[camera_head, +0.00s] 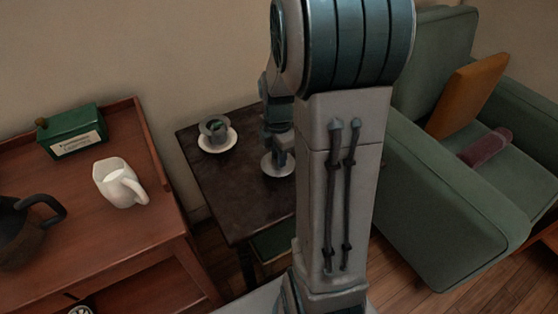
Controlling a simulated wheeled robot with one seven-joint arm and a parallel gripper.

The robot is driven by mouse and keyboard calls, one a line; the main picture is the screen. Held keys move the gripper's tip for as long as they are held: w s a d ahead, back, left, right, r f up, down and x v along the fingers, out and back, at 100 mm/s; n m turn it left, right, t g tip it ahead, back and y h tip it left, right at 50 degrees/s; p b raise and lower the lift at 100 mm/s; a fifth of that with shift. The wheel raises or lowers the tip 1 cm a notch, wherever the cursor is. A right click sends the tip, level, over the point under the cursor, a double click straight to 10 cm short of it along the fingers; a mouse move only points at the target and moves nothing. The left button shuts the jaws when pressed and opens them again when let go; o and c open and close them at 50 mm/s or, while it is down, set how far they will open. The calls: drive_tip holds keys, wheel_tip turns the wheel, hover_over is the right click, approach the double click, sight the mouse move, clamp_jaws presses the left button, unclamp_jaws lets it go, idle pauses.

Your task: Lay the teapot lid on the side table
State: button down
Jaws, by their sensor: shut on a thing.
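The side table (230,200) is a dark, square-topped table in the middle of the view. My gripper (280,158) points down over its right part, just above or at a white saucer (269,170). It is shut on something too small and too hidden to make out. I cannot pick out the teapot lid. A dark, round teapot (22,236) with a black handle stands at the left edge on the reddish wooden cabinet. The picture edge cuts it off.
A grey cup (214,128) sits on another white saucer (219,146) at the table's back left. The cabinet (120,238) also bears a white jug (117,184) and a green box (70,132). A green armchair (445,215) stands right. The table's front left is clear.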

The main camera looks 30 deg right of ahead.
drive_tip(key=shift+f, duration=0.85)
drive_tip(key=shift+f, duration=0.1)
drive_tip(key=c, duration=1.3)
unclamp_jaws()
drive_tip(key=shift+f, duration=0.1)
wheel_tip(320, 180, up, 12)
drive_tip(key=p, duration=0.4)
drive_tip(key=shift+s+a+r+m+t, duration=0.25)
drive_tip(key=shift+s+a+m, duration=1.7)
drive_tip(key=shift+m, duration=1.1)
drive_tip(key=shift+s+a+r+m+t, duration=0.2)
drive_tip(key=shift+s+a+m, duration=1.75)
drive_tip(key=shift+m, duration=1.15)
drive_tip(key=shift+s+a+r+m+t, duration=0.25)
drive_tip(key=shift+s+a+m, duration=1.7)
drive_tip(key=shift+m, duration=1.1)
drive_tip(key=shift+s+d, duration=0.2)
drive_tip(key=shift+d, duration=0.05)
